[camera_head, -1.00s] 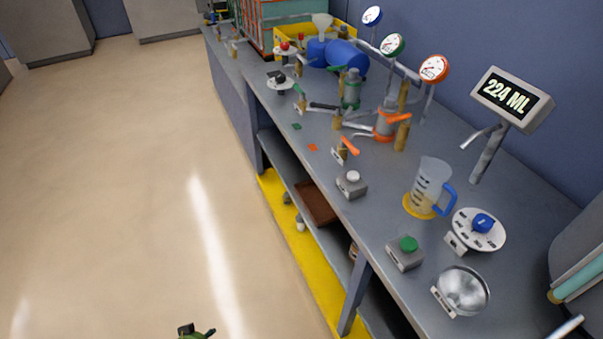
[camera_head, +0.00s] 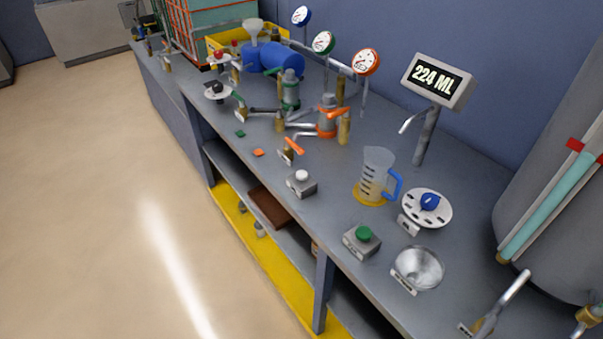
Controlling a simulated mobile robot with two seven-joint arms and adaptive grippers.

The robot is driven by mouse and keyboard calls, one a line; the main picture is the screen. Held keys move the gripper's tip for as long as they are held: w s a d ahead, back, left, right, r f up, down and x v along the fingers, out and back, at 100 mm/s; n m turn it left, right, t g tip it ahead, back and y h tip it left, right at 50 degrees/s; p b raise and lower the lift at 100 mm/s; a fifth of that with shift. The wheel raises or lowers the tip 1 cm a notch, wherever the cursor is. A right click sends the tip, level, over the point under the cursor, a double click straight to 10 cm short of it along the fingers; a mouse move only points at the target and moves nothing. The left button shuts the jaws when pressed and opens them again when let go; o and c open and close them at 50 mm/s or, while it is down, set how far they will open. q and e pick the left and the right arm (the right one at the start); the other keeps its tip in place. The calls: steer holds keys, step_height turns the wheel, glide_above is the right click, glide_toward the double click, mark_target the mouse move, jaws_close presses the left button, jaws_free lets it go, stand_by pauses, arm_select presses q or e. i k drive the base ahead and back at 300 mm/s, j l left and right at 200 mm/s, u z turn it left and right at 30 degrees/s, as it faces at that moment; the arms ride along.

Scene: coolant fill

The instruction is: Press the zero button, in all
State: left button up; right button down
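Two small grey button boxes stand on the grey bench: one with a white button (camera_head: 302,176) near the front edge, and one with a green button (camera_head: 363,234) closer to me. Their labels are too small to read, so I cannot tell which is the zero button. The display (camera_head: 438,80) on a post reads 224 ML. A clear jug (camera_head: 376,174) with a blue handle stands on a yellow disc below the display's spout, with some yellowish liquid low in it. Neither of my grippers shows in this view.
Pumps, valves and three gauges (camera_head: 366,62) fill the bench further back. A large grey tank (camera_head: 550,190) stands at the right. The floor (camera_head: 90,210) at left is clear.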

mark_target(302, 175)
steer(key=i+j, duration=0.15)
steer(key=j, duration=0.2)
steer(key=i+j, duration=0.15)
steer(key=j, duration=0.2)
steer(key=i+j+z, duration=0.1)
steer(key=i+j, duration=0.25)
steer(key=j, duration=0.3)
steer(key=i+j, duration=0.1)
steer(key=j, duration=0.25)
